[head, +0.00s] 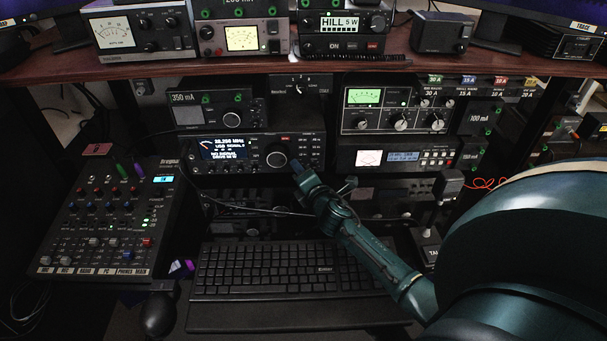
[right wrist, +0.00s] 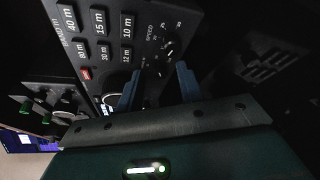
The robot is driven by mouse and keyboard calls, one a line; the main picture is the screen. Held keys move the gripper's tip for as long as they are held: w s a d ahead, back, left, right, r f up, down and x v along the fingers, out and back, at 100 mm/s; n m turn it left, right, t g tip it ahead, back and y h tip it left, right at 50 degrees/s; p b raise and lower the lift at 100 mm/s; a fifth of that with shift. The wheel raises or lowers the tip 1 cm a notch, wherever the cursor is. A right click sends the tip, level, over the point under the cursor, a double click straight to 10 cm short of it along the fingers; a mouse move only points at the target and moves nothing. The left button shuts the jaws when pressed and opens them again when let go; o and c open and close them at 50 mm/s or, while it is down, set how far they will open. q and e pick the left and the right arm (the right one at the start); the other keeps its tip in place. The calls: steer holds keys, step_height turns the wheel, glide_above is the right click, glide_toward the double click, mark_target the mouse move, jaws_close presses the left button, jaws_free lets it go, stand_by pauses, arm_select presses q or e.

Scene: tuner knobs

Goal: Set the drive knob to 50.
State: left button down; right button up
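The radio (head: 253,152) with a lit display and a large round dial (head: 277,159) stands in the middle shelf. The display (head: 222,147) seems to have a DRIVE line, its number too small to read surely. My right gripper (head: 299,168) is at the radio's right front, just right of the large dial. In the right wrist view, the right gripper (right wrist: 159,85) has its two blue fingers apart. Small knobs (right wrist: 169,47) by a SPEED scale lie just beyond the fingers, beside band buttons (right wrist: 100,35). I cannot tell which knob is the drive knob. My left gripper is not in view.
A keyboard (head: 285,268) lies below the radio. A mixer (head: 105,225) is at the left and a mouse (head: 159,312) at the front. A tuner with several knobs (head: 400,122) and another unit (head: 400,157) stand right of the radio. Cables run below the radio.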

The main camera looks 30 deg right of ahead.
steer(key=v, duration=1.2)
steer(key=shift+s+a, duration=0.1)
steer(key=shift+s, duration=0.15)
steer(key=shift+s+r, duration=0.15)
steer(key=shift+s, duration=0.15)
